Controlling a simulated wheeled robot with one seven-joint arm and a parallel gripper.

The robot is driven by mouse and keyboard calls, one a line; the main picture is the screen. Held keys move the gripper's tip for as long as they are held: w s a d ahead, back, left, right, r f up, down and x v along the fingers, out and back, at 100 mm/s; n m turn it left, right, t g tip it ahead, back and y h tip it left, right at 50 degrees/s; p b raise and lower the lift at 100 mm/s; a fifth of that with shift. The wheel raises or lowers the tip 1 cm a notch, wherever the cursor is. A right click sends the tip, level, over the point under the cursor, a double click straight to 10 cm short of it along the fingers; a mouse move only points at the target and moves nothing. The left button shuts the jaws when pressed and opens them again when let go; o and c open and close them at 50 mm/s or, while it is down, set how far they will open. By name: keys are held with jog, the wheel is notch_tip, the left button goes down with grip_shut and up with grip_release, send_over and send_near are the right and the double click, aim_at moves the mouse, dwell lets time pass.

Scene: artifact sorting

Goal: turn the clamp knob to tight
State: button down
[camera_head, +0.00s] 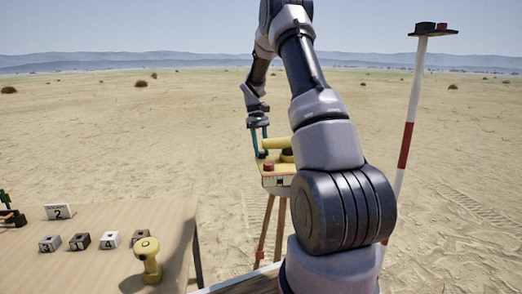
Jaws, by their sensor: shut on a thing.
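A yellow instrument (278,180) stands on a tripod (280,225) beyond the table, partly hidden behind my arm. It has a red part (268,168) on its near side and a dark round part (287,156) at its right. My gripper (261,152) points down at the instrument's top left, with its teal fingers on either side of a small spot there. It is shut on what seems to be the clamp knob. The knob is too small and covered to make out, and its turn position cannot be read.
A red-and-white pole (407,140) with a small top plate (433,33) stands to the right of my arm. Open sand lies around.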

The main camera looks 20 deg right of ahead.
jog(key=m+y, duration=0.1)
jog(key=m, duration=0.2)
jog(key=shift+d+m+t, duration=0.1)
jog(key=shift+m+t, duration=0.2)
jog(key=shift+m, duration=0.1)
jog(key=shift+m+t+y, duration=0.3)
jog(key=shift+m+y, duration=0.5)
jog(key=shift+m, duration=1.1)
jog(key=shift+d, duration=0.1)
jog(key=c, duration=0.6)
grip_release()
jog(key=shift+s, duration=0.1)
